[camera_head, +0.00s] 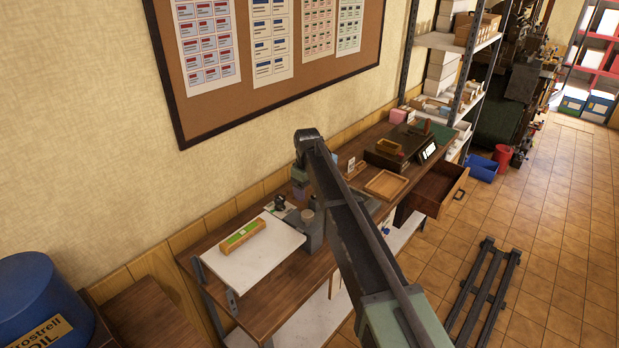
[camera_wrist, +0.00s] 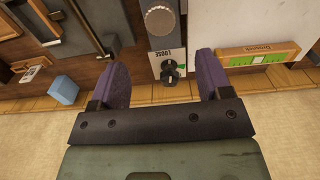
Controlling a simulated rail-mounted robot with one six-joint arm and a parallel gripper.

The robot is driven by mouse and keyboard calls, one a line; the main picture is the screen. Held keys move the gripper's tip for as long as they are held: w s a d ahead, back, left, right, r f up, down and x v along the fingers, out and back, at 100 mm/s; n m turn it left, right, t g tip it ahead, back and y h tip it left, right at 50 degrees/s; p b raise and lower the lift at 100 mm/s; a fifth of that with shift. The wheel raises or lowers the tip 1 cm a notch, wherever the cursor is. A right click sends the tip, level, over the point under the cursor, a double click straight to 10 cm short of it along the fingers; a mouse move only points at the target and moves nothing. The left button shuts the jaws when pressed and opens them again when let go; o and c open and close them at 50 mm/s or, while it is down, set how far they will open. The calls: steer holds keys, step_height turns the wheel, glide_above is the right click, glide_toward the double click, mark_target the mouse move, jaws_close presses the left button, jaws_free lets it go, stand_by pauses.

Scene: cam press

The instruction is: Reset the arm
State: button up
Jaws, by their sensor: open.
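My gripper (camera_wrist: 163,74) is open and empty. Its two purple fingers stand wide apart in the wrist view. Between and beyond them is the grey press (camera_wrist: 167,82), with a round metal disc (camera_wrist: 161,20) and a black knob (camera_wrist: 173,70) beside a plate reading LOOSE. I cannot tell how far the fingertips are from it. In the head view my arm reaches over the bench, with the grey press (camera_head: 311,232) below its end and partly hidden by the arm.
A long box with a green label (camera_head: 243,235) lies on a white board (camera_head: 250,262) left of the press. A blue cube (camera_wrist: 63,90) is left of my fingers. A wooden tray (camera_head: 386,185) and an open drawer (camera_head: 437,187) are to the right. The wall is close behind.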

steer(key=s+d+f+m+b, duration=0.3)
steer(key=s+d, duration=0.4)
steer(key=s, duration=0.4)
steer(key=s+d+f+m+b, duration=0.3)
steer(key=s+d, duration=0.5)
steer(key=s, duration=0.4)
steer(key=s+d+f+m+b, duration=0.3)
steer(key=s+d, duration=0.5)
steer(key=s, duration=0.3)
steer(key=shift+s+f+m+b, duration=0.2)
steer(key=shift+f+m+b, duration=0.15)
steer(key=shift+m, duration=0.55)
steer(key=shift+o, duration=0.2)
steer(key=shift+d, duration=0.1)
